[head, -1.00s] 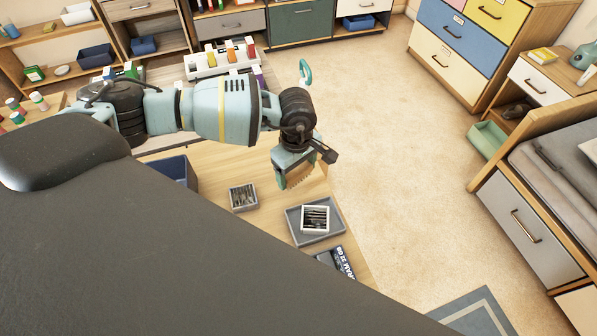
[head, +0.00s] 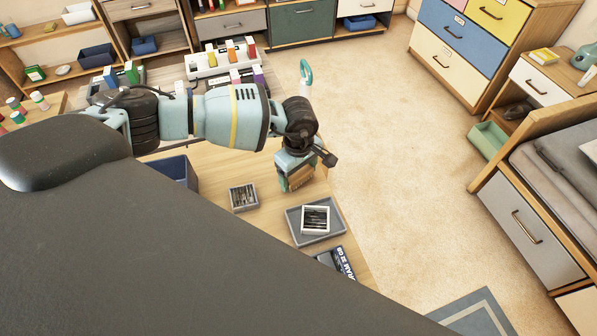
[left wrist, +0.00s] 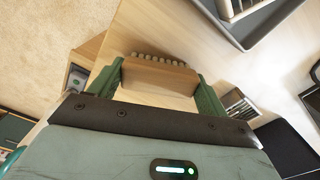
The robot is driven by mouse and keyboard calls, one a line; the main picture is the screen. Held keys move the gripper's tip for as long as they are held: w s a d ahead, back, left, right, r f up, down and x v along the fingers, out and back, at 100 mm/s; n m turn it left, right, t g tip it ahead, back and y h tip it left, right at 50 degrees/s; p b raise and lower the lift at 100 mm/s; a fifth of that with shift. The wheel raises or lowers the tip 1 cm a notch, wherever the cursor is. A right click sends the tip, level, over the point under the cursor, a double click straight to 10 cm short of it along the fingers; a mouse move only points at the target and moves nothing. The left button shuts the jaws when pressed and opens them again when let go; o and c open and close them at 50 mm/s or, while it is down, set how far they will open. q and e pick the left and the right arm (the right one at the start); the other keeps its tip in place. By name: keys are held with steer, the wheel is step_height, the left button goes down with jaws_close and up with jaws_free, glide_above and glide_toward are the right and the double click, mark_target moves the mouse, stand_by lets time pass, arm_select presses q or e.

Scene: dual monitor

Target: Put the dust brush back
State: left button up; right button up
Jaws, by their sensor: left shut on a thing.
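The dust brush shows in the left wrist view as a wooden block with a row of pale bristles (left wrist: 158,76). It lies between the two green fingers of my left gripper (left wrist: 160,80), which is shut on it. In the head view the left gripper (head: 296,172) points down over the wooden table near its right edge, with the brown brush (head: 300,180) at its tip. I cannot tell whether the brush touches the table. My right gripper is in neither view.
A grey tray (head: 292,226) with a small box of dark items (head: 315,219) stands just in front of the gripper. A second small box (head: 243,197) and a blue bin (head: 176,170) are to its left. A dark RAM package (head: 338,264) lies nearer. Bare tabletop (head: 225,165) shows behind.

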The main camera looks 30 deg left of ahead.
mark_target(299, 173)
arm_select(q)
steer(key=shift+f, duration=0.15)
steer(key=o, duration=1)
step_height(299, 173, up, 12)
steer(key=shift+r, duration=0.2)
